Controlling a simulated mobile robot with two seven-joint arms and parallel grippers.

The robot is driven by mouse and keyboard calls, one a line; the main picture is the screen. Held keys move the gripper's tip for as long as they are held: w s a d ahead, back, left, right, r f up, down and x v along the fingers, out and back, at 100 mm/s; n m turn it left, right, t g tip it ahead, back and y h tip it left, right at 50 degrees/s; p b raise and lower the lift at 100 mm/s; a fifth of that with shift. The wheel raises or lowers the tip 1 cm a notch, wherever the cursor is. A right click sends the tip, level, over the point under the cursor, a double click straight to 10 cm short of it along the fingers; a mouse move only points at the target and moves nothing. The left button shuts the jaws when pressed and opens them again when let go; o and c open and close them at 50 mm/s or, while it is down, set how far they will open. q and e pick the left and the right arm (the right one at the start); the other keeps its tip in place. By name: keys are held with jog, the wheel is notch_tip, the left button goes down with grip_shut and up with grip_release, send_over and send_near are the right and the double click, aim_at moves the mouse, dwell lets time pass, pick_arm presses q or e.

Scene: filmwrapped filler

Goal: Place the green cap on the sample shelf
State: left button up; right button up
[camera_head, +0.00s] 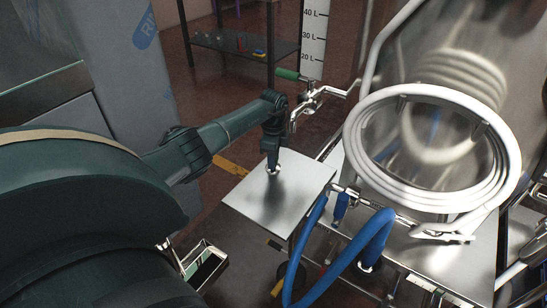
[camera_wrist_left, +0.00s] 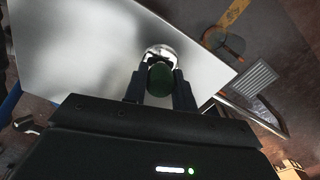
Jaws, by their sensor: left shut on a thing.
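My left gripper (camera_head: 272,164) points down over a flat square metal shelf (camera_head: 262,208), which I take as the sample shelf. In the left wrist view the gripper (camera_wrist_left: 159,86) is shut on the dark green cap (camera_wrist_left: 160,79), held between its two fingers. A shiny silver rounded part (camera_wrist_left: 161,51) shows just beyond the green. The bare metal shelf (camera_wrist_left: 90,45) lies under and to the left of the fingers. In the head view the cap is mostly hidden by the fingers. I cannot tell whether it touches the shelf. My right gripper is not in view.
Right of the shelf stand a metal tank with a coiled white ring (camera_head: 440,203) and blue hoses (camera_head: 368,243). A metal pipe with a green-handled valve (camera_head: 290,75) is behind. A dark rack (camera_head: 240,45) with small objects stands at the back. The shelf's surface around the gripper is clear.

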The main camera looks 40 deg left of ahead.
pick_arm(q)
jog(key=o, duration=1)
jog(key=shift+o, duration=0.2)
jog(key=shift+r, duration=0.2)
notch_tip(320, 180, up, 12)
jog(key=p, duration=0.4)
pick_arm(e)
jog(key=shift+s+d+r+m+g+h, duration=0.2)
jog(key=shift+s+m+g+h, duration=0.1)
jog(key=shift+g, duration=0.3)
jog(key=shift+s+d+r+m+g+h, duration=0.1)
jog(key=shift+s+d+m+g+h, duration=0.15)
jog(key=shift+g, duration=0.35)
pick_arm(q)
jog(key=shift+f, duration=0.1)
